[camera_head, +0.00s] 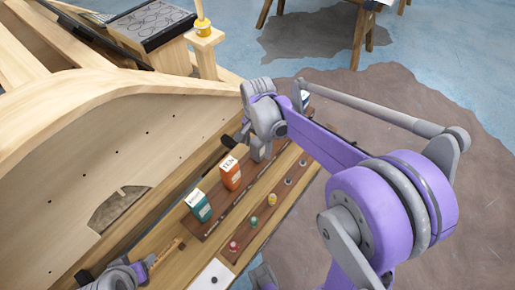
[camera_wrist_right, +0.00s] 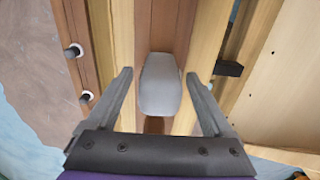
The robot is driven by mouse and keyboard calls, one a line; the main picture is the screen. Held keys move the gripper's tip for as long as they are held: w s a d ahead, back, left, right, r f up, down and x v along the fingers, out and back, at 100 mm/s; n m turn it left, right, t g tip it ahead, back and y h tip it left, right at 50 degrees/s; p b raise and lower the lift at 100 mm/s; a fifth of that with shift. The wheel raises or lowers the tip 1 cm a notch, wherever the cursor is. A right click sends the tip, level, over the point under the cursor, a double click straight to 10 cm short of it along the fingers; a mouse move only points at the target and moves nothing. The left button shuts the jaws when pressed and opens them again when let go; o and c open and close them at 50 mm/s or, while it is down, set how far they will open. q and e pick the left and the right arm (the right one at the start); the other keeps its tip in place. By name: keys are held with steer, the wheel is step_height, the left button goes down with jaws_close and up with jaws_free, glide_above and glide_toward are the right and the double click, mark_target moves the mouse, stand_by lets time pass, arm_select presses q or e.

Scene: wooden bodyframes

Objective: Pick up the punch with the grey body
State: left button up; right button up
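The grey body of the punch (camera_wrist_right: 161,85) stands out in the right wrist view as a smooth, rounded block over a brown wooden strip. My right gripper (camera_wrist_right: 160,76) is open, with one finger on each side of the grey body and a visible gap at both sides.
Small red, green and yellow-topped items stand in a row on the strip (camera_head: 214,230). A large curved wooden panel (camera_head: 100,150) rises at the left.

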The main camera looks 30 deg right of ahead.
jaws_close()
steer(key=shift+r, duration=0.1)
stand_by(0.3)
arm_select(q)
steer(key=shift+w+r+p, duration=0.15)
steer(key=shift+r+p, duration=0.6)
steer(key=shift+r, duration=0.05)
arm_select(e)
step_height(320, 180, up, 10)
steer(key=shift+r, duration=0.15)
arm_select(q)
steer(key=r+p, duration=0.1)
steer(key=r, duration=0.1)
steer(key=w+r+p, duration=0.1)
steer(key=r+p, duration=0.1)
steer(key=shift+r, duration=0.1)
arm_select(e)
step_height(320, 180, up, 6)
steer(key=shift+f, duration=0.25)
